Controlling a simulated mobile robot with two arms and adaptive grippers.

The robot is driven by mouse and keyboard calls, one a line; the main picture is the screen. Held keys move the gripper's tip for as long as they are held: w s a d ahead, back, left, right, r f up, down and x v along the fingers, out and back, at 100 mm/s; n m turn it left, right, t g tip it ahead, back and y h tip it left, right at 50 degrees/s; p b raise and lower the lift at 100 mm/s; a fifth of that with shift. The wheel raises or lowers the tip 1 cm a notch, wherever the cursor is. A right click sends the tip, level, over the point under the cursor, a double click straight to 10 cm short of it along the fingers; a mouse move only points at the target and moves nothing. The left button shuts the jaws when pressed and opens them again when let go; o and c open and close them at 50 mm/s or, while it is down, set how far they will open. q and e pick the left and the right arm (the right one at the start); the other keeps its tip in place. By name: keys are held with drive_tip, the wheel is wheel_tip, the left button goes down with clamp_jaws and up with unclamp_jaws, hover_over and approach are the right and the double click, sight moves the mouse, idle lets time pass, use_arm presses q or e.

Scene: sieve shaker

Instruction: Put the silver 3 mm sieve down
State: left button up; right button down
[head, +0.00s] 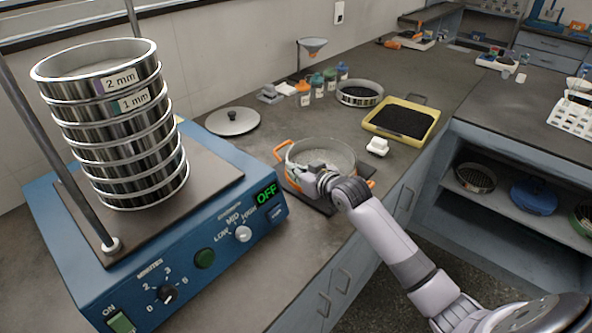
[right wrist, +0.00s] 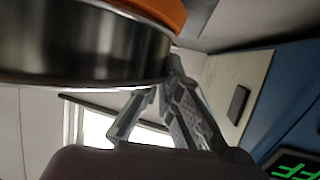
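The silver sieve (head: 328,153) shows its pale mesh at the middle of the bench, to the right of the shaker. No 3 mm label is readable on it. Orange handles (head: 282,150) show at its left and lower right, above a dark mat. My right gripper (head: 308,172) is at its near-left rim, with the fingers closed on the rim. In the right wrist view the shiny wall (right wrist: 85,45) fills the upper left, an orange part borders it, and the fingertips (right wrist: 165,85) meet its edge. Any gap under the sieve is hidden. My left gripper is out of view.
The blue shaker (head: 150,265), display reading OFF, carries a sieve stack (head: 125,145) labelled 2 mm and 1 mm at the top. A round lid (head: 232,121), small jars, another sieve (head: 359,94), a yellow tray (head: 438,122) and a white item (head: 377,147) surround the work spot.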

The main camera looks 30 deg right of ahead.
drive_tip(key=shift+f, duration=0.1)
drive_tip(key=c, duration=1.8)
unclamp_jaws()
drive_tip(key=shift+r, duration=0.2)
drive_tip(key=v, duration=1.2)
drive_tip(key=shift+f, duration=0.1)
